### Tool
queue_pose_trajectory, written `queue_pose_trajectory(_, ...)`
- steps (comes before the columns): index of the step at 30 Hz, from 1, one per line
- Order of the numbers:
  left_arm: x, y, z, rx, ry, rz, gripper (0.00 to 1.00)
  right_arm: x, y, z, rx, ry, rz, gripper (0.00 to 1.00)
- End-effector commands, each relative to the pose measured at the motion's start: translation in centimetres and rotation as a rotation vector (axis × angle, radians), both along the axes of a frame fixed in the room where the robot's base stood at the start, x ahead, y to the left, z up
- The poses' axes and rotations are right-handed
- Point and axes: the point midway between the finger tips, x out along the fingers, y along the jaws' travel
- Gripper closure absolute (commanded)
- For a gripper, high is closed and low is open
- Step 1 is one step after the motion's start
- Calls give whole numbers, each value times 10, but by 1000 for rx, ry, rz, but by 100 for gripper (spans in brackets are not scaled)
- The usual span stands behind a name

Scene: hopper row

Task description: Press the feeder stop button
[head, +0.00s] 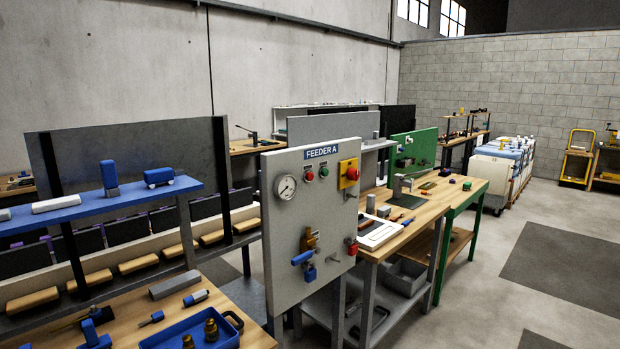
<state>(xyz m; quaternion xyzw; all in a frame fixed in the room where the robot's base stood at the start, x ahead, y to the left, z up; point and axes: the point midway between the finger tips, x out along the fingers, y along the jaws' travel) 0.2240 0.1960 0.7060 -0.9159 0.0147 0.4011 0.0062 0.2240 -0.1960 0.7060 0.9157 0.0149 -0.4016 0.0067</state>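A grey upright panel (285,235) labelled "FEEDER A" (321,151) stands in the middle of the head view. Near its top are a small red button or lamp (309,176) and a small green one (323,171). To their right, a larger red mushroom-shaped button (352,173) sits on a yellow box (346,183). Which of the red ones is the feeder stop button cannot be read. Both look unobstructed. Neither of my grippers is in view.
The panel also carries a round gauge (286,187), a brass valve (308,240), a blue padlock (310,275) and a red padlock (352,247). A bench with a blue tray (160,340) is at front left. A wooden workbench (436,203) is right of the panel. Open floor (470,318) lies at right.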

Motion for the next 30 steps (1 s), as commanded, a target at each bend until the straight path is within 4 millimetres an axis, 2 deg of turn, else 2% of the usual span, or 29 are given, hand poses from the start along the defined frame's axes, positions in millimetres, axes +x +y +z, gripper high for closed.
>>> queue_pose_trajectory(8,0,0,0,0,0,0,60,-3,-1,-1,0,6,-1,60)
queue_pose_trajectory(15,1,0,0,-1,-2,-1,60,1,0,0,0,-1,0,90)
queue_pose_trajectory(18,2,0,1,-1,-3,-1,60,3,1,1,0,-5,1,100)
queue_pose_trajectory(30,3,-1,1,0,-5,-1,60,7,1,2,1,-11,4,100)
